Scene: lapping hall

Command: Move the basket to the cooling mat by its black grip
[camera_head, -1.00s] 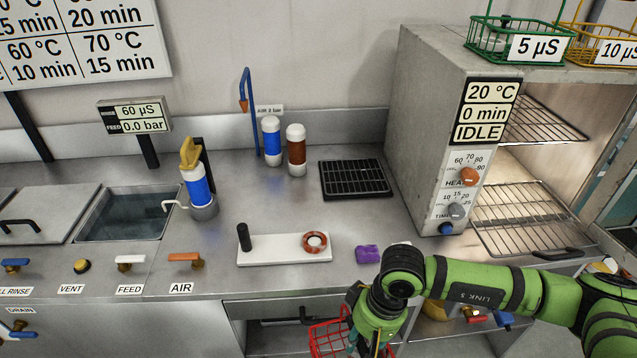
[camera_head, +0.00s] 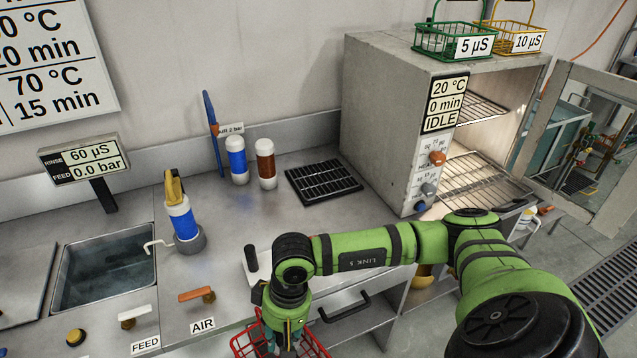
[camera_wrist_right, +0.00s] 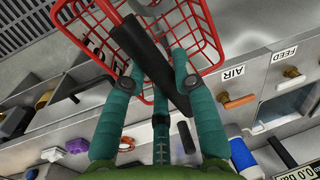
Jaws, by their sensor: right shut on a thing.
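The red wire basket (camera_head: 318,347) hangs low in front of the counter's front edge in the head view, partly cut off by the frame. My right gripper (camera_head: 285,340) is above it and shut on its black grip. In the right wrist view the teal fingers of my right gripper (camera_wrist_right: 160,85) close around the black grip (camera_wrist_right: 150,55), with the basket's red wires (camera_wrist_right: 207,25) beyond. The cooling mat (camera_head: 323,181), a black ribbed rectangle, lies bare on the counter left of the oven. My left gripper is not in view.
A blue bottle (camera_head: 237,161) and a brown bottle (camera_head: 265,164) stand left of the mat. A grey oven (camera_head: 385,125) stands to its right. A water basin (camera_head: 105,270) is at left. The orange AIR handle (camera_head: 197,294) is near the basket. Counter before the mat is clear.

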